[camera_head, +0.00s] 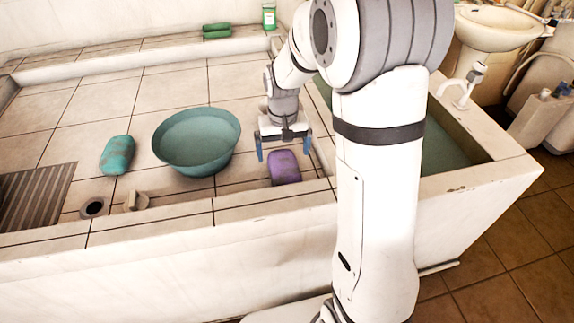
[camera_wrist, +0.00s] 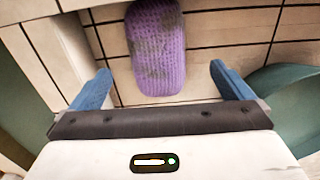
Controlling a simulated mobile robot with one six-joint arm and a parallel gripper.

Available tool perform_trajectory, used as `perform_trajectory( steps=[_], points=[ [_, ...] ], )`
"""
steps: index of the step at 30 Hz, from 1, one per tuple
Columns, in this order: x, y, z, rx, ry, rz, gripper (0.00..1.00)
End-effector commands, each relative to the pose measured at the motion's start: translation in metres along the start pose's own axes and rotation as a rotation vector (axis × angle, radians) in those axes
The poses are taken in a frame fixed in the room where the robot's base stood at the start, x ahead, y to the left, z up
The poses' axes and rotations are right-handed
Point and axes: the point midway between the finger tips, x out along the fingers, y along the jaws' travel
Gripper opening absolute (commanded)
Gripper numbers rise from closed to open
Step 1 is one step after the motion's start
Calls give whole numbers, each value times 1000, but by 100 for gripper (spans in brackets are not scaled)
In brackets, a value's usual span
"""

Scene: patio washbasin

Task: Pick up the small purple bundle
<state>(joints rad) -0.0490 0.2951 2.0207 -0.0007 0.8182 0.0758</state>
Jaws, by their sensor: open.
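The small purple bundle (camera_head: 284,167) lies on the tiled floor of the washbasin area, near its front wall and right of the teal bowl. In the wrist view the bundle (camera_wrist: 156,50) is a rounded, knitted-looking purple block with greyish patches. My gripper (camera_head: 283,150) is open, with its blue fingers spread wide. In the wrist view the gripper's fingertips (camera_wrist: 160,72) stand to either side of the bundle's near end, with a gap on both sides. The gripper appears to be above the bundle and not touching it.
The teal bowl (camera_head: 197,142) stands close to the left of my gripper. A teal-green bundle (camera_head: 117,155) lies further left, near a ribbed mat (camera_head: 35,197) and a drain (camera_head: 93,208). A water-filled trough (camera_head: 440,150) is at right. A green block (camera_head: 216,31) sits on the back ledge.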

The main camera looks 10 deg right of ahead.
Motion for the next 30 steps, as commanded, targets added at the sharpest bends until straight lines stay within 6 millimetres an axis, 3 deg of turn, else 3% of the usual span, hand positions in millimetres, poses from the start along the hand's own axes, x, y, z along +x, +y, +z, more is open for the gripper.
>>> perform_trajectory(
  steps=[19,30],
  points=[
    [80,5,-12,0,-11,0,100],
    [88,4,-12,0,-8,0,98]
  ],
)
